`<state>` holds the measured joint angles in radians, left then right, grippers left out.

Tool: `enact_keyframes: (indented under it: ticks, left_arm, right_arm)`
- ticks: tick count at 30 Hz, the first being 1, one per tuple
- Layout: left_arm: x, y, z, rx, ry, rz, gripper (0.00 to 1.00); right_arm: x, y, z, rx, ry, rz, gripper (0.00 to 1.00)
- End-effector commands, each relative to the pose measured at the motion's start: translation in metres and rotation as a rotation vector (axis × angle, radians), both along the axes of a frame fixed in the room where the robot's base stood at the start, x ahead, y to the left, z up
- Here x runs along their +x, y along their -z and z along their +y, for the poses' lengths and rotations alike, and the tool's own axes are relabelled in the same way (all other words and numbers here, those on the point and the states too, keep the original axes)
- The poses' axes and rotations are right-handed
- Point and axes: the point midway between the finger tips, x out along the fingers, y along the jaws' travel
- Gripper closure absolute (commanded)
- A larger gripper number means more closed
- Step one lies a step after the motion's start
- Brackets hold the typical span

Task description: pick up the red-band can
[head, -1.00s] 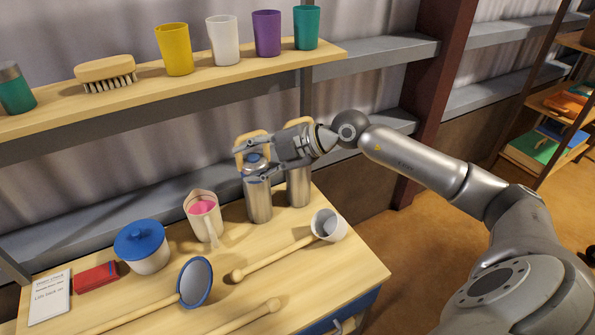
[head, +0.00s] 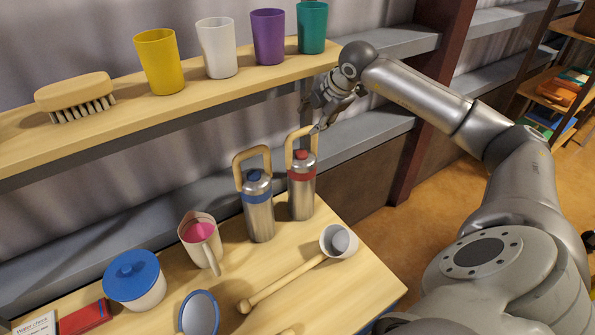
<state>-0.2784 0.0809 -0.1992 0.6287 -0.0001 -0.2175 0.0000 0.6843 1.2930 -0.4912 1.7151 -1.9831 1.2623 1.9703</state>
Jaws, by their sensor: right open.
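The red-band can (head: 302,193) is a steel can with a red band, a red top and an upright tan loop handle. It stands at the back right of the wooden table (head: 362,285). A similar can with a blue band (head: 259,215) stands close on its left. My right gripper (head: 322,127) is open and empty, just above and right of the red-band can's handle, with the fingers pointing down. The picture does not settle whether a finger touches the handle. My left gripper is not in view.
A shelf (head: 120,128) above holds a brush (head: 76,97) and a row of cups, including a teal one (head: 312,28). A pitcher (head: 201,243), a blue-lidded pot (head: 134,280) and a long-handled white dipper (head: 338,242) lie in front of the cans.

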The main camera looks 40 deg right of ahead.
Motion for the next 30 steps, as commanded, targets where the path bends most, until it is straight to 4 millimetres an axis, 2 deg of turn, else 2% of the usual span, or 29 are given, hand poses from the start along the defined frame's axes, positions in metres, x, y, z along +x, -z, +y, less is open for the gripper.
enact_keyframes:
  ticks: [3,6,9,13,16,21,30]
  left_arm:
    - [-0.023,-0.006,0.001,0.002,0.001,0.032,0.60]
    - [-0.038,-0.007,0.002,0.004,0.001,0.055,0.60]
    - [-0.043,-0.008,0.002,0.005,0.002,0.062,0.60]
    - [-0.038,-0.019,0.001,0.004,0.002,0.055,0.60]
    - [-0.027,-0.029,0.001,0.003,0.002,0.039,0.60]
    - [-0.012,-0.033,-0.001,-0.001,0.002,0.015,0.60]
    - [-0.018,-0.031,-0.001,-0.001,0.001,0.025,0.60]
  right_arm:
    - [0.011,0.015,0.000,0.004,0.000,0.003,0.53]
    - [0.017,0.025,0.000,0.004,-0.001,0.002,0.53]
    - [0.021,0.030,0.000,0.002,-0.002,0.000,0.53]
    - [0.028,0.040,0.005,0.003,-0.003,0.003,0.53]
    - [0.038,0.053,0.011,0.005,-0.004,0.002,0.53]
    - [0.048,0.070,0.008,0.002,-0.002,0.000,0.53]
    - [0.049,0.074,0.007,0.001,-0.002,0.000,0.55]
